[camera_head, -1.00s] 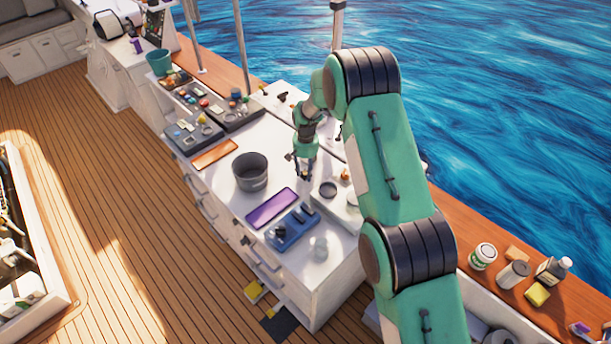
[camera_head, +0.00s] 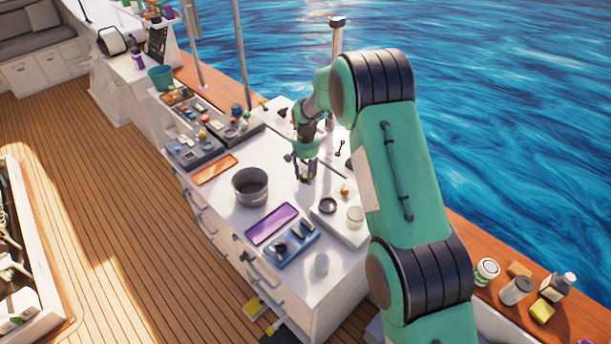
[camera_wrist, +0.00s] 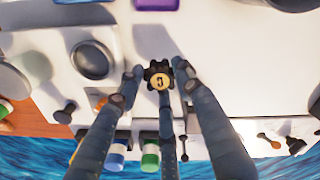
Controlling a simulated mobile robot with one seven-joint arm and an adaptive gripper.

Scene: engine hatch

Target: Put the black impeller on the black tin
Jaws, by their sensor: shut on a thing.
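The black impeller (camera_wrist: 160,68) has dark lobes around a brass-coloured hub. In the wrist view it sits between the fingers of my gripper (camera_wrist: 158,75), which is shut on it. In the head view my gripper (camera_head: 304,176) is over the white worktop, right of the dark pot; the impeller is too small to make out there. The black tin, which I take to be the round dark-rimmed one (camera_head: 328,205), stands on a pale tray nearer the camera. In the wrist view the tin (camera_wrist: 92,60) is left of the impeller, apart from it.
A dark grey pot (camera_head: 250,187), a purple tray (camera_head: 271,224) and a blue tray (camera_head: 292,246) with dark parts stand on the worktop. A pale round container (camera_head: 355,217) shares the tin's tray. The worktop around my gripper is mostly clear.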

